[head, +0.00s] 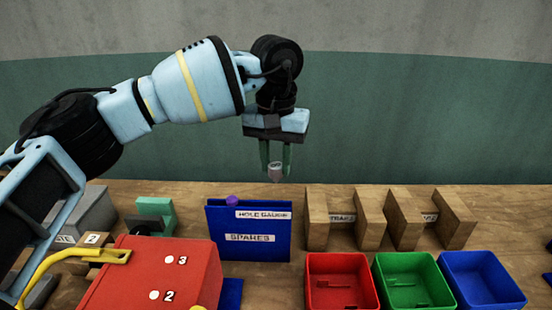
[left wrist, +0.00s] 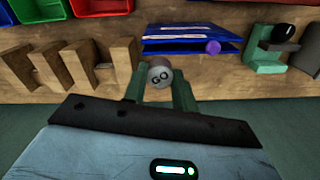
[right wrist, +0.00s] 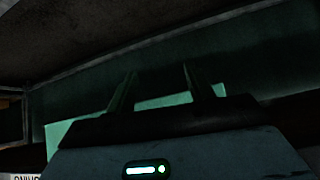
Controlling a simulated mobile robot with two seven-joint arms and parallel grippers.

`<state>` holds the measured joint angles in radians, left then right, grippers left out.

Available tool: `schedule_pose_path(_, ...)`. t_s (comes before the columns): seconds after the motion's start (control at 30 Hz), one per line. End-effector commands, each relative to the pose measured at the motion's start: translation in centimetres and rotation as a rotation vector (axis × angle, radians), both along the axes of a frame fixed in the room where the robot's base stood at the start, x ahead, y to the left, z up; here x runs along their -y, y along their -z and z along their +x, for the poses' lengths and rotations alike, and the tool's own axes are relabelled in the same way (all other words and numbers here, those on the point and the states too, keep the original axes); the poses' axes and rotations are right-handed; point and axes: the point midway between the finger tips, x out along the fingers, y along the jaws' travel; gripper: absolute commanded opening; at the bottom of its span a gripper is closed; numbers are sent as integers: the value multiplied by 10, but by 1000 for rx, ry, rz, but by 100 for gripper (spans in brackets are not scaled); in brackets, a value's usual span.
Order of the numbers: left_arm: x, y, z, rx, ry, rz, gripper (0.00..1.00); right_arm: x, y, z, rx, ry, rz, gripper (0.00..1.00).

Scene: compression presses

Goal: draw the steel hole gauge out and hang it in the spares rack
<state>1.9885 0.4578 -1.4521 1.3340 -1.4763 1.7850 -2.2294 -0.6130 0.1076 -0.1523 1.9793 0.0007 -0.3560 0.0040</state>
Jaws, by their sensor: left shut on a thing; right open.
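A small grey steel gauge with a round end marked GO (left wrist: 159,75) is between the fingers of my left gripper (left wrist: 160,88). In the head view the gauge (head: 275,171) hangs below the left fingertips (head: 275,165), in the air above the bench's back edge. The blue spares rack (head: 250,245), labelled HOLE GAUGE and SPARES, stands on the bench below and left of the gauge, apart from it. A purple knob (head: 232,201) shows at the rack's top. My right gripper (right wrist: 158,88) is open and empty in a dark area, outside the head view.
A red block (head: 150,275) with numbered white dots and a yellow handle stands front left. A green stand (head: 153,213) is left of the rack. Wooden racks (head: 318,222) stand to its right. Red (head: 340,262), green (head: 435,300) and blue (head: 482,255) bins sit in front of those.

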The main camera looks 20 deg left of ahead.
Motion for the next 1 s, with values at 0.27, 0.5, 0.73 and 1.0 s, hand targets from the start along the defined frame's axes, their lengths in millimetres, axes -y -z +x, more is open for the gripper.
schedule_pose_path(0.27, -1, 21, 0, -5, -1, 0, 0, 0, 6, -5, -13, -1, 0, 53)
schedule_pose_path(0.5, 0, 37, 0, -4, 0, 0, 0, 1, 11, -8, -23, -6, -5, 53)
schedule_pose_path(0.73, 0, 53, 0, -5, -1, 1, 0, 2, 16, -11, -33, -10, -7, 53)
schedule_pose_path(1.0, 0, 68, 0, -4, -1, 0, 0, 2, 21, -14, -41, -11, -7, 53)
